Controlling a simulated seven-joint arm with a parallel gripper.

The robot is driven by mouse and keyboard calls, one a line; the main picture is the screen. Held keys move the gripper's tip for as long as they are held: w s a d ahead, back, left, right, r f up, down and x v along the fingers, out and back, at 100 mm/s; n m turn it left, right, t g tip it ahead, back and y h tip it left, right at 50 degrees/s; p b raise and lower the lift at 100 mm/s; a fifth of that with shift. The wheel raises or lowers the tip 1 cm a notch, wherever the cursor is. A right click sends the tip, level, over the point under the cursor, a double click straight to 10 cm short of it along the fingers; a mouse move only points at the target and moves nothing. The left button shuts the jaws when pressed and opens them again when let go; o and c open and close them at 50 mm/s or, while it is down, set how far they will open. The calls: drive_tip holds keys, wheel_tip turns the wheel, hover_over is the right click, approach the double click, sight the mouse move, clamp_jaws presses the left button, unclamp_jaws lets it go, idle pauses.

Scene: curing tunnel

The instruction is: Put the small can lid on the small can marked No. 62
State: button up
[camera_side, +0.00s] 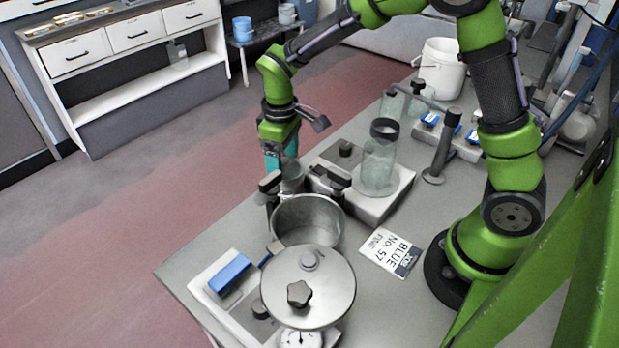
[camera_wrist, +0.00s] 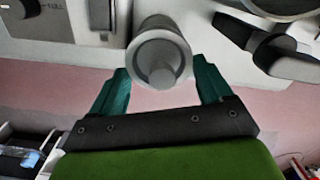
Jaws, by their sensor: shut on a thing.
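My gripper (camera_side: 283,160) points down at the far left edge of the bench, its teal fingers by a small grey cylinder (camera_side: 293,176). In the wrist view my gripper (camera_wrist: 160,72) is shut on a grey, round, stepped piece (camera_wrist: 158,55) between the teal fingertips. I cannot tell for sure whether this piece is the small can lid. The grey cylinder may be the small can; it is partly hidden behind dark knobs. No marking No. 62 is readable in either view.
An open metal pot (camera_side: 307,222) stands close in front of my gripper. A large round lid (camera_side: 325,277) with a star knob lies nearer. A glass cylinder (camera_side: 378,172) stands on a pale base. A card (camera_side: 391,252) reads BLUE No. 57 FINE. A white bucket (camera_side: 439,68) is behind.

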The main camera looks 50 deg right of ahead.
drive_tip(key=o, duration=0.9)
drive_tip(key=shift+o, duration=0.2)
drive_tip(key=shift+r, duration=3.5)
drive_tip(key=shift+r, duration=0.1)
drive_tip(key=s+d+r+m+t+y, duration=0.1)
drive_tip(key=s+r+m+t, duration=0.2)
drive_tip(key=s, duration=0.5)
drive_tip(key=s+d+r+m+t+y, duration=0.1)
drive_tip(key=s+r+m+t, duration=0.3)
drive_tip(key=s, duration=0.5)
drive_tip(key=shift+s+d+r+m, duration=0.2)
drive_tip(key=shift+d+r+m, duration=0.2)
drive_tip(key=shift+d+r, duration=0.25)
